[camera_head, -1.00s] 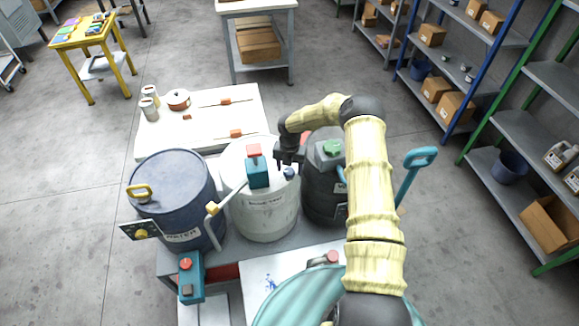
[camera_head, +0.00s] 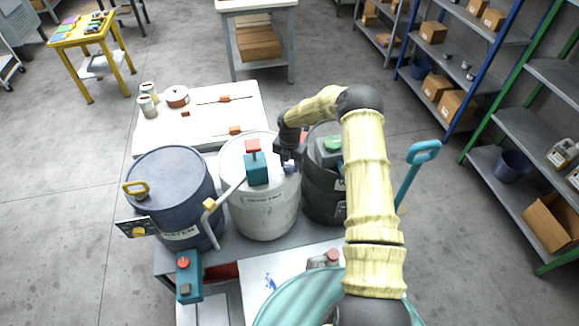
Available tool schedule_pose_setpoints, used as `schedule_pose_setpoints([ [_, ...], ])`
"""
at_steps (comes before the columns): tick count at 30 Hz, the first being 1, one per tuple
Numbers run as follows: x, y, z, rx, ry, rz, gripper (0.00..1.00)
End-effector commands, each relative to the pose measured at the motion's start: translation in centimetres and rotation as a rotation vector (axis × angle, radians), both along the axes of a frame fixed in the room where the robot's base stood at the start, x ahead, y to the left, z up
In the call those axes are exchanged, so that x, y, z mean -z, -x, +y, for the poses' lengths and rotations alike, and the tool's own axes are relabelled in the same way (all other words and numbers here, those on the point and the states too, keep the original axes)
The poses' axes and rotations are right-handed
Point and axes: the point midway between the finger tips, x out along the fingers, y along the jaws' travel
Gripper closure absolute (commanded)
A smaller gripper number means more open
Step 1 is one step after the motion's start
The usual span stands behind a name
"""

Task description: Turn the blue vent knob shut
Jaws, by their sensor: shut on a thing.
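The blue vent knob (camera_head: 289,168) is a small blue piece on top of the white drum (camera_head: 262,212), at the right side of its lid. My gripper (camera_head: 289,160) reaches down over the knob from above, at the end of my cream-covered arm. Its dark jaws are shut on the knob and hide its upper part. A teal block with a red top (camera_head: 256,168) stands on the same lid, just left of my gripper. The exact angle of the knob is too small to tell.
A blue drum (camera_head: 168,200) stands left and a dark drum (camera_head: 322,200) right of the white one. A white bench (camera_head: 205,125) with small tools is behind. A teal handle (camera_head: 423,152) rises at the right. Shelves line the far right.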

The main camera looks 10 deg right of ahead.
Motion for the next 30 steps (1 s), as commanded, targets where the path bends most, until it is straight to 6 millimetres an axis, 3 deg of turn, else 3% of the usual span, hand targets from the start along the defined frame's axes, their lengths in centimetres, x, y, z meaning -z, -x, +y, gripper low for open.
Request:
schedule_pose_setpoints([
  [30,0.26,0.44,0.46,0.945,-0.004,0.005,0.85],
])
